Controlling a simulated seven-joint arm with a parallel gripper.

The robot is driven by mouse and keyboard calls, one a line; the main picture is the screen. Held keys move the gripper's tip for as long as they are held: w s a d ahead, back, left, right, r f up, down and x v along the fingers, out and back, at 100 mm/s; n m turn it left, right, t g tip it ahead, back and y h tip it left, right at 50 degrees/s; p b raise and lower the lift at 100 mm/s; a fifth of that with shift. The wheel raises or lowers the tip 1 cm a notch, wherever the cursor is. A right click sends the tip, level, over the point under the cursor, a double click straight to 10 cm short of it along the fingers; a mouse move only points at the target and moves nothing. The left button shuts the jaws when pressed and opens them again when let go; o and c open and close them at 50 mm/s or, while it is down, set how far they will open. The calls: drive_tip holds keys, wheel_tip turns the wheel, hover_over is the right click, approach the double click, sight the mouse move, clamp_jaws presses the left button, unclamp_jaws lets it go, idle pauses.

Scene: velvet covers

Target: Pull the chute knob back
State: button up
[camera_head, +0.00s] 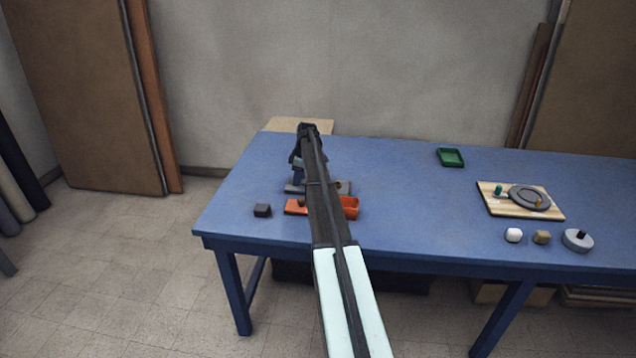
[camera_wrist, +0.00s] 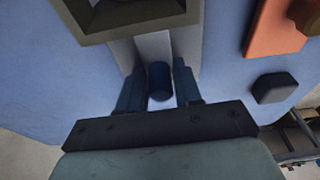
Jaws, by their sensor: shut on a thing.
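The chute knob (camera_wrist: 160,79) is a short dark blue cylinder in the wrist view. It sits between the two fingers of my gripper (camera_wrist: 159,70), which is shut on it. A pale grey bar (camera_wrist: 153,46) runs from the knob towards an olive-grey frame (camera_wrist: 178,22) with a dark opening, at the top of that view. In the head view a small part of the grey chute (camera_head: 293,188) shows left of my arm; my arm hides most of it and the knob.
An orange tray (camera_head: 350,207) and a dark block (camera_head: 262,210) lie close by on the blue table (camera_head: 400,230). A green tray (camera_head: 450,157) and a wooden board (camera_head: 490,208) with a grey disc are further right. The table's middle is clear.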

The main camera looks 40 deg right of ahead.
drive_tip(key=shift+w+a, duration=1)
drive_tip(key=shift+w, duration=0.05)
drive_tip(key=o, duration=1.5)
wheel_tip(320, 180, up, 7)
idle(0.5)
